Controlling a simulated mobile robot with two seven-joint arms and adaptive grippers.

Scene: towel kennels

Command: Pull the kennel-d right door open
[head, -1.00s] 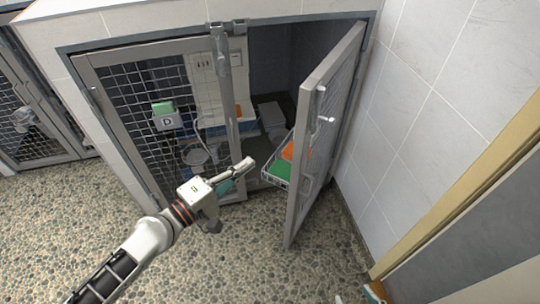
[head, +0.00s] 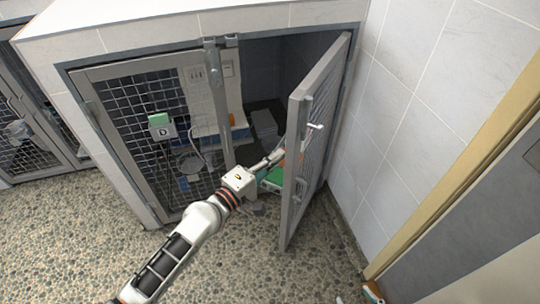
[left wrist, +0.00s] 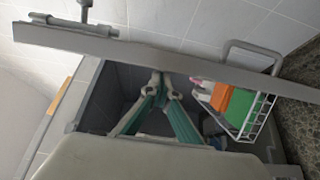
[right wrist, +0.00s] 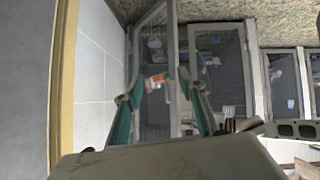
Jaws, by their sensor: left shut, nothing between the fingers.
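The kennel-d right door (head: 289,180) stands partly open, swung outward from its right side. Its latch (head: 315,126) and U-shaped handle (head: 300,190) show on its right-facing side. In the left wrist view the door (left wrist: 190,52) crosses above my fingers, with the handle (left wrist: 252,54) at right. My left gripper (head: 279,154) is shut and empty in the opening, left of the door on its inner side. Its fingertips (left wrist: 160,80) meet close to the door's edge; I cannot tell if they touch. My right gripper (right wrist: 161,88) is open and empty, facing the kennels from farther off.
The left door (head: 150,130) with its D tag (head: 164,131) is closed. A wire basket (left wrist: 262,128) with green and orange items is beside the open door. A tiled wall (head: 395,120) stands close at right. The pebbled floor (head: 260,270) in front is mostly clear.

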